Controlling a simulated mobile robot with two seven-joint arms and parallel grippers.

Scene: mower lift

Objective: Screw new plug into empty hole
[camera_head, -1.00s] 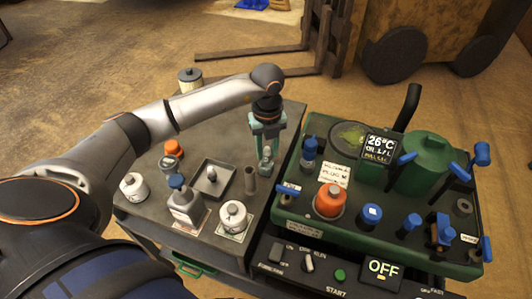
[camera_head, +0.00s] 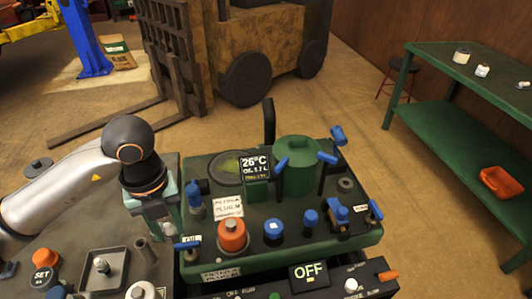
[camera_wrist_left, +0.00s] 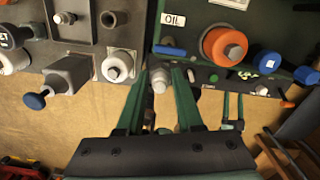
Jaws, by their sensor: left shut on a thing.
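My left gripper (camera_head: 160,222) hangs at the seam between the grey cart top and the green machine (camera_head: 270,258). In the left wrist view its green fingers (camera_wrist_left: 162,88) are shut on a small grey-white plug (camera_wrist_left: 159,78). The plug is held clear between the fingertips; in the head view the gripper hides it. A grey round fitting with a dark centre (camera_head: 345,184) sits at the machine's right. Another small grey fitting (camera_head: 190,256) sits at its front left corner. I cannot tell which is the empty hole. My right gripper is not in view.
An orange cap (camera_head: 232,234) and blue knobs (camera_head: 273,230) stand on the machine. On the cart are a shallow tray with a post (camera_head: 103,265) and an upright grey tube (camera_head: 147,252). A green bench (camera_head: 450,120) stands at right. Floor between is clear.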

